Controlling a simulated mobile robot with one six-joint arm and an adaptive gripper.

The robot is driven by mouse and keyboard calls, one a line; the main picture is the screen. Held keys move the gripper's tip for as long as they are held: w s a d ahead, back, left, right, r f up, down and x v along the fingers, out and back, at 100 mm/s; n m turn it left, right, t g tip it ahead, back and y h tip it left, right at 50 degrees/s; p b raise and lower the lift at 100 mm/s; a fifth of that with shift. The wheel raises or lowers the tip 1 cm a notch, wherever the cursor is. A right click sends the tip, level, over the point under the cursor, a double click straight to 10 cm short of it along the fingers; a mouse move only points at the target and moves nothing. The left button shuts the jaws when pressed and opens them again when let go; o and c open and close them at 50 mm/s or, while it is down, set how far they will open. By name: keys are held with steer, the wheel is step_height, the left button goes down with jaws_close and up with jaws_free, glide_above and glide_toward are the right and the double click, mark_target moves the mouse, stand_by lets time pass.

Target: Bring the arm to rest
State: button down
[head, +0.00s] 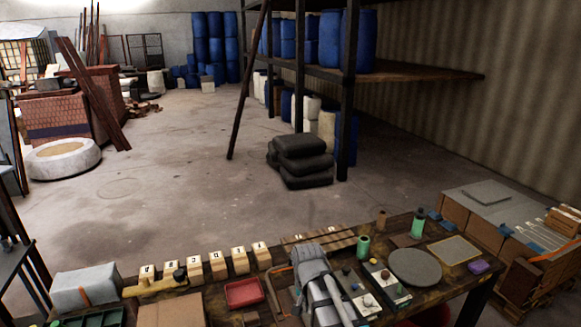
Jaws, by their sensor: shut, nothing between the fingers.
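A jointed grey form that looks like part of my arm (322,290) rises from the bottom edge over the middle of the workbench (215,312). Its rounded far end is above the bench's back edge, near a slatted wooden piece (340,238). I cannot make out my gripper or its fingers in the head view. Whether the arm touches anything on the bench cannot be told.
Left of the arm are a red tray (244,292) and a row of lettered wooden blocks (239,261). Right are a round grey plate (415,268), green bottles (417,223) and a yellow-framed panel (454,250). Open floor (180,190) lies beyond, with black sacks (301,160).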

steer(key=s+d+n, duration=0.3)
steer(key=s+d, duration=0.3)
steer(key=d, duration=0.6)
steer(key=shift+s, duration=0.2)
stand_by(0.6)
